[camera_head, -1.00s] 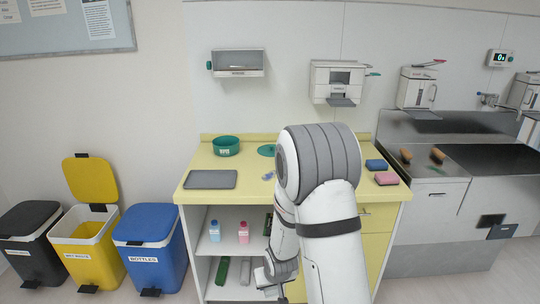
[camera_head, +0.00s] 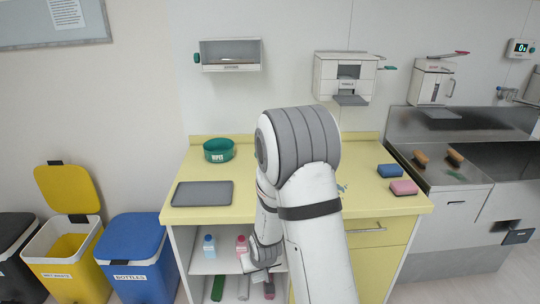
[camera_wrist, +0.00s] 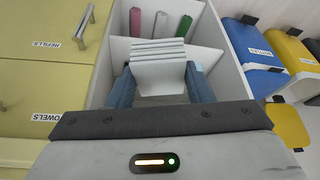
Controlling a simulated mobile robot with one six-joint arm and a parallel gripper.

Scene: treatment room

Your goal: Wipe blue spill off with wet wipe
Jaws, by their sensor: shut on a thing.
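My gripper (camera_wrist: 160,72) is shut on a white layered piece (camera_wrist: 158,52), which looks like a folded wipe, between its two blue-grey fingers. In the head view my wrist is low in front of the open shelves, and the fingertips are hard to make out. A small blue-green mark (camera_head: 342,187), perhaps part of the spill, shows on the yellow counter (camera_head: 375,212) just right of my arm. My arm hides the middle of the counter. A green tub (camera_head: 219,150) with a label stands at the back left of the counter.
A grey tray (camera_head: 202,194) lies left on the counter. Blue (camera_head: 390,170) and pink (camera_head: 404,187) sponges lie right. A blue-capped bottle (camera_head: 209,246) and a pink bottle (camera_head: 241,244) stand on the shelf. Yellow (camera_head: 65,270) and blue (camera_head: 135,265) bins stand left.

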